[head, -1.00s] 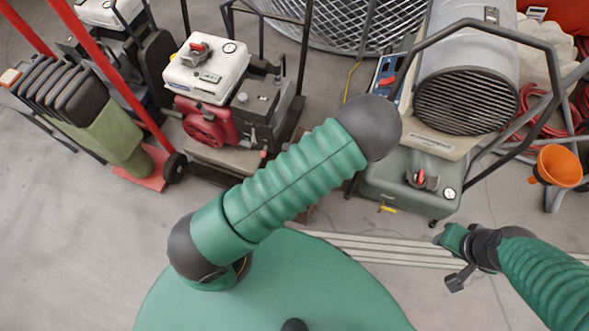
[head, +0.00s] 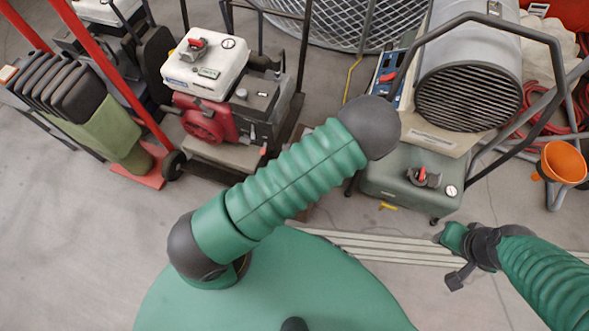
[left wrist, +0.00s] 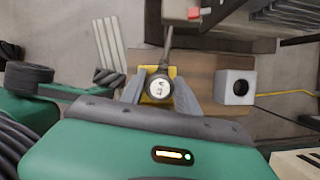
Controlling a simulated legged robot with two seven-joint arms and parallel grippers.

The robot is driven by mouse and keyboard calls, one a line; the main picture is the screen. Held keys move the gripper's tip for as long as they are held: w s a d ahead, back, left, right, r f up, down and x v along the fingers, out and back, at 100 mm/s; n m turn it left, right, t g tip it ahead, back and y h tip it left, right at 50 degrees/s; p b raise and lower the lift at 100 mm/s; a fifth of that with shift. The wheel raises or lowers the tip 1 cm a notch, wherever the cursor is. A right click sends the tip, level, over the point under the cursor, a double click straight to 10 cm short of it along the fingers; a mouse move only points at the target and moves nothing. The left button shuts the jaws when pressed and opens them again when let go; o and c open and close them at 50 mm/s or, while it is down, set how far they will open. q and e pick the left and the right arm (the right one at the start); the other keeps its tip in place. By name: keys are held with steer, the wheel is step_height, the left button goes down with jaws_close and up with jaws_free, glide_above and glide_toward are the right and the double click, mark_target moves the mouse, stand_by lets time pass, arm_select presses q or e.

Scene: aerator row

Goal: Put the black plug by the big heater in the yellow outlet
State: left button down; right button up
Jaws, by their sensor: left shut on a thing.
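In the left wrist view my left gripper (left wrist: 160,90) is shut on a dark plug (left wrist: 159,86) with a pale, marked round end. The plug's dark cord runs up the picture. Yellow, likely the yellow outlet (left wrist: 172,73), shows right behind the plug on a brown board (left wrist: 203,72); whether the plug is seated in it I cannot tell. The big heater (head: 468,85) is the grey cylinder at the right of the head view. My left arm hides the left gripper there. My right gripper (head: 455,262) is at lower right, off the floor things; its jaws are unclear.
A grey-white box with a round socket (left wrist: 236,87) sits on the board beside the plug. A red and white engine unit (head: 207,90) stands left of the heater. An orange funnel (head: 563,162) is at the right.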

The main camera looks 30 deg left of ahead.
arm_select(q)
steer(key=shift+f+b, duration=0.4)
steer(key=shift+f, duration=0.4)
arm_select(e)
steer(key=shift+f, duration=0.4)
arm_select(q)
steer(key=c, duration=0.8)
jaws_free()
steer(key=shift+r, duration=0.1)
arm_select(e)
steer(key=shift+r, duration=0.1)
